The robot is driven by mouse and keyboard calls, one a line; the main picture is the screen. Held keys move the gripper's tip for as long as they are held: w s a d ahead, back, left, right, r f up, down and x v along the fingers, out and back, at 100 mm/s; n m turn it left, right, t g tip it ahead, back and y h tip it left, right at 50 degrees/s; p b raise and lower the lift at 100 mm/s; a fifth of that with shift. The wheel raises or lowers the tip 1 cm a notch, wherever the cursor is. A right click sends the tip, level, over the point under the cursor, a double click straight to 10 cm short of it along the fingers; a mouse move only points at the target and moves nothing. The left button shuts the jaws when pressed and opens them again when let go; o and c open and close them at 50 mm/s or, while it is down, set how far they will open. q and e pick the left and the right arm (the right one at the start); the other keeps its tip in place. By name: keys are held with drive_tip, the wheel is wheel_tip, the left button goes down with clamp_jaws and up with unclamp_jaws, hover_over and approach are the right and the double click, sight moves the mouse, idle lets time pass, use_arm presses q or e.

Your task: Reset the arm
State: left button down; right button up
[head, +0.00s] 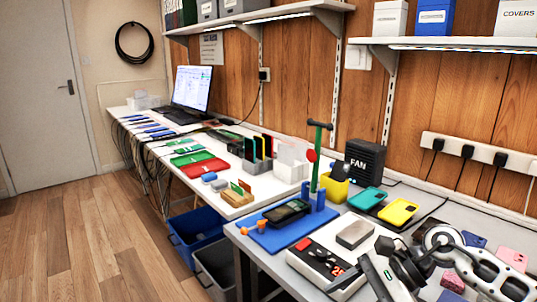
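One arm of mine, white and black, comes in from the right at the lower right of the head view. Its gripper (388,272) is over the near part of the grey table, close to a white box with a dark panel (326,266). The finger gap is not clear, and I see nothing certain held in it. My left gripper is not in view. A blue fixture (272,238) holds a dark phone (287,212) lying flat. A green upright with a T-shaped top (317,150) stands behind the phone.
Teal (366,198) and yellow (398,211) cases, a black FAN box (364,163) and a yellow holder (334,190) stand behind. Pink (511,258) and dark blue cases crowd the right. Bins (196,237) sit below; the left floor is clear.

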drive_tip(key=s+a+r+m+t+y+p, duration=0.1)
drive_tip(key=s+a+r+m+t+y, duration=0.15)
drive_tip(key=a+m+t+y, duration=0.4)
drive_tip(key=s+a+r+m+t+y+p, duration=0.1)
drive_tip(key=a+r+m+y, duration=0.2)
drive_tip(key=m, duration=0.7)
drive_tip(key=d+f+m+t+h, duration=0.25)
drive_tip(key=m+t+h, duration=0.3)
drive_tip(key=m, duration=0.75)
drive_tip(key=d+f+m+t+h, duration=0.2)
drive_tip(key=f+m+t+h, duration=0.3)
drive_tip(key=m, duration=0.8)
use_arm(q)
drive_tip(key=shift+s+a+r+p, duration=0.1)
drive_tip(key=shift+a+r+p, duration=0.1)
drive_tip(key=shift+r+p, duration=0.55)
use_arm(e)
drive_tip(key=s+d+f+m+g+h, duration=0.4)
drive_tip(key=s+f+m+g, duration=0.3)
drive_tip(key=s+f+m, duration=0.3)
drive_tip(key=s+m+h, duration=0.1)
drive_tip(key=m, duration=0.2)
drive_tip(key=shift+s+h, duration=0.35)
drive_tip(key=shift+h, duration=0.05)
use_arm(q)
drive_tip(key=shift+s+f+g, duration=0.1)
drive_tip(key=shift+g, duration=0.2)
